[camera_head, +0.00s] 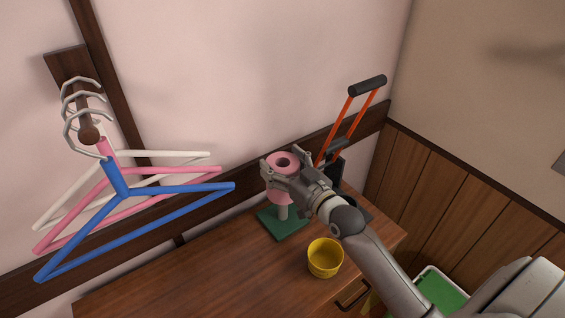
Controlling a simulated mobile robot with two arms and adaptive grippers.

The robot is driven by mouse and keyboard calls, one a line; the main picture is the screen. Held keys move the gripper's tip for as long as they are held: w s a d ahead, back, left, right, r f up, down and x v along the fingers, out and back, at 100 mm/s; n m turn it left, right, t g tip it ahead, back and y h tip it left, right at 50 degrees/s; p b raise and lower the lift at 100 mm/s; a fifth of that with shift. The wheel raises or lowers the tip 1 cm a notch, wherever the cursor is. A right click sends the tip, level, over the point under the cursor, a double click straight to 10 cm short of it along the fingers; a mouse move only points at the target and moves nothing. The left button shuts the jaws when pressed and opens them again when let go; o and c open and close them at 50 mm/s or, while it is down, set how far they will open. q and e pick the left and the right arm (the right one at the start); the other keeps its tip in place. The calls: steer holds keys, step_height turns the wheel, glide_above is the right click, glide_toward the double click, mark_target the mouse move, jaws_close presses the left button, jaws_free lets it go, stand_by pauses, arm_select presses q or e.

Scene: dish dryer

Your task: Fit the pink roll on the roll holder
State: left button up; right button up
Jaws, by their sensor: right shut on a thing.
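The pink roll (281,159) is upright, with its dark centre hole facing up. My right gripper (282,169) reaches in from the lower right and is shut on the roll, with fingers on either side. The roll holder has a green square base (267,221) and a pale post (283,212), and stands on the wooden table. The roll is above the base, over the post. The post's lower part shows below the roll; its upper part is hidden, so I cannot tell whether it is inside the hole. My left gripper is not in view.
A yellow cup (325,258) stands on the wooden table (215,275) in front of the holder. An orange-handled thing (333,130) stands behind my gripper. Blue, pink and white hangers (125,192) hang at the left. The table's left part is clear.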

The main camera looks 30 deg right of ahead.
step_height(320, 180, down, 9)
steer(key=b, duration=0.5)
steer(key=shift+b, duration=0.4)
steer(key=shift+f+b, duration=0.35)
steer(key=shift+f, duration=0.35)
stand_by(0.7)
steer(key=o, duration=1.4)
steer(key=shift+o, duration=0.2)
step_height(320, 180, up, 10)
